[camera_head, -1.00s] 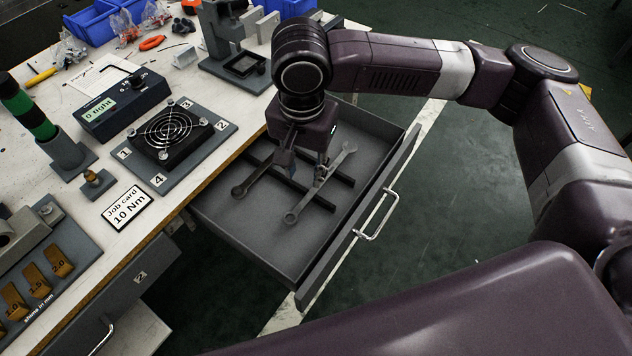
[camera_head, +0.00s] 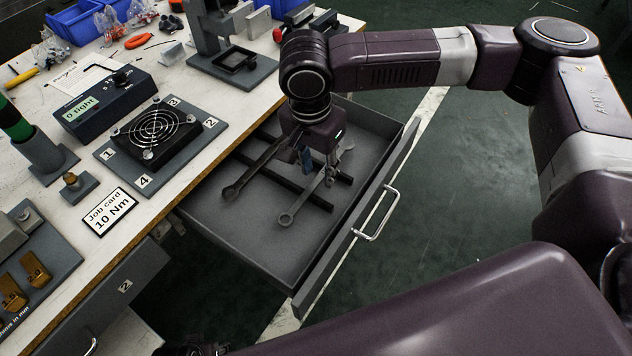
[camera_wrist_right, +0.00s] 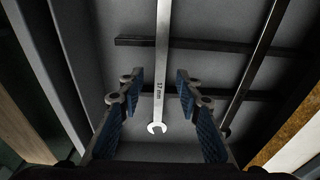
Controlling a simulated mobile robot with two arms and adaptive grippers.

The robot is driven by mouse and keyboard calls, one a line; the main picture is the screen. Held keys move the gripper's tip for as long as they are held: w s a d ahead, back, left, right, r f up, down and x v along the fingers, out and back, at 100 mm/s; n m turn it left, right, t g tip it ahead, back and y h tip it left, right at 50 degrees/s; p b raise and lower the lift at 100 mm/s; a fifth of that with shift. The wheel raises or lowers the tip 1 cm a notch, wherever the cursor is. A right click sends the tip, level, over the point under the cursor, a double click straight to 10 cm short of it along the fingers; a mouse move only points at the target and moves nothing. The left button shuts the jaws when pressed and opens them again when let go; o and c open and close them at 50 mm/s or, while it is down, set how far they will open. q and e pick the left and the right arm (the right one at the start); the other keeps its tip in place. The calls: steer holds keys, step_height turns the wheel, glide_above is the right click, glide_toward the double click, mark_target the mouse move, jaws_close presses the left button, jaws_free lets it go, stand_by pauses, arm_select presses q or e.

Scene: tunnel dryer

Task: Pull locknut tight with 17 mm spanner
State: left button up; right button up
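The 17 mm spanner (camera_wrist_right: 160,85) lies in the open drawer (camera_head: 245,235), with "17 mm" legible on its shank in the right wrist view. In the head view it is the spanner (camera_head: 287,219) nearer the drawer front. My right gripper (camera_head: 318,172) points down into the drawer. In the wrist view its two fingers (camera_wrist_right: 160,85) are open and spread either side of this spanner, with nothing held. A second spanner (camera_head: 232,192) lies to the left; it also shows in the wrist view (camera_wrist_right: 250,65). I cannot make out the locknut for certain.
Dark divider bars (camera_head: 300,190) cross the drawer under the spanners. The drawer's front has a metal handle (camera_head: 376,215).

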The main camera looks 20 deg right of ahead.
steer(key=shift+f, duration=0.35)
jaws_close()
